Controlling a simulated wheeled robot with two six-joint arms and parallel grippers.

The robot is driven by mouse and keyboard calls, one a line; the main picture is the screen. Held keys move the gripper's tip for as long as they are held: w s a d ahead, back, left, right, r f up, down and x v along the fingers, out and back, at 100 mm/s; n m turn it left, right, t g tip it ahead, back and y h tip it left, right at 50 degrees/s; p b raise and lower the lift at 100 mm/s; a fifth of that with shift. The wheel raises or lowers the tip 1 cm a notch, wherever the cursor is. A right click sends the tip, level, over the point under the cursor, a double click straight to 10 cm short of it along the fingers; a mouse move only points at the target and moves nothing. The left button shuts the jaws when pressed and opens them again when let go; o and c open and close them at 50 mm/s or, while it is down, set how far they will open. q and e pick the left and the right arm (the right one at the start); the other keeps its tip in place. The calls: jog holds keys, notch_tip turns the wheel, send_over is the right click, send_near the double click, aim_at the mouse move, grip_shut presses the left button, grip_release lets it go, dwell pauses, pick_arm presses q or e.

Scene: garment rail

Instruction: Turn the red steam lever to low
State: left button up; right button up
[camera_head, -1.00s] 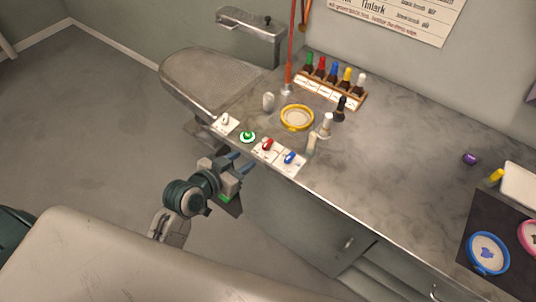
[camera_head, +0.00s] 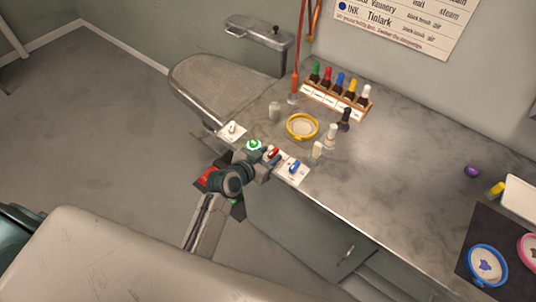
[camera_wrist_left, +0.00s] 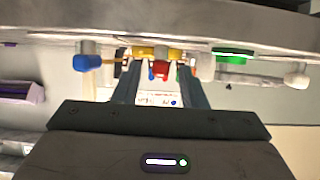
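The red steam lever (camera_head: 273,152) sits on a white plate at the counter's front edge, between the green button (camera_head: 254,145) and the blue lever (camera_head: 294,166). My left gripper (camera_head: 266,164) is right in front of it. In the left wrist view, the red lever (camera_wrist_left: 160,70) shows between the two separated fingers of my left gripper (camera_wrist_left: 160,75), which is open. I cannot tell whether a finger touches the lever. The plate's markings are too small to read. My right gripper is not in view.
A white lever (camera_head: 232,128) stands on a plate to the left, by the ironing board (camera_head: 210,85). A yellow ring (camera_head: 303,126), small bottles and a bottle rack (camera_head: 335,104) stand behind the levers. Blue and pink hoops lie at the right.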

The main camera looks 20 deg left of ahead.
pick_arm(q)
grip_shut()
jog(key=shift+a+f+m+h+b, duration=0.15)
jog(key=shift+m+h+b, duration=0.25)
jog(key=shift+b, duration=0.45)
jog(key=m+g+h+b, duration=0.1)
jog(key=b, duration=0.2)
jog(key=m+g+h+b, duration=0.1)
jog(key=m+h+b, duration=0.1)
jog(key=b, duration=0.1)
jog(key=a+m+g+h+b, duration=0.1)
jog(key=b, duration=0.2)
jog(key=shift+w+f+m+g+h, duration=0.25)
jog(key=shift+w+m+g+h, duration=0.05)
jog(key=shift+w, duration=0.1)
jog(key=shift+w+r+m+g+h+b, duration=0.1)
jog(key=shift+r+m+g+h+b, duration=0.1)
jog(key=shift+m+g+h+b, duration=0.55)
jog(key=shift+w+a+r+m+g+b, duration=0.1)
jog(key=shift+m+g+b, duration=0.4)
jog(key=shift+b, duration=0.6)
jog(key=shift+m+g+h+b, duration=0.25)
jog(key=shift+m+h+b, duration=0.1)
jog(key=shift+r, duration=0.15)
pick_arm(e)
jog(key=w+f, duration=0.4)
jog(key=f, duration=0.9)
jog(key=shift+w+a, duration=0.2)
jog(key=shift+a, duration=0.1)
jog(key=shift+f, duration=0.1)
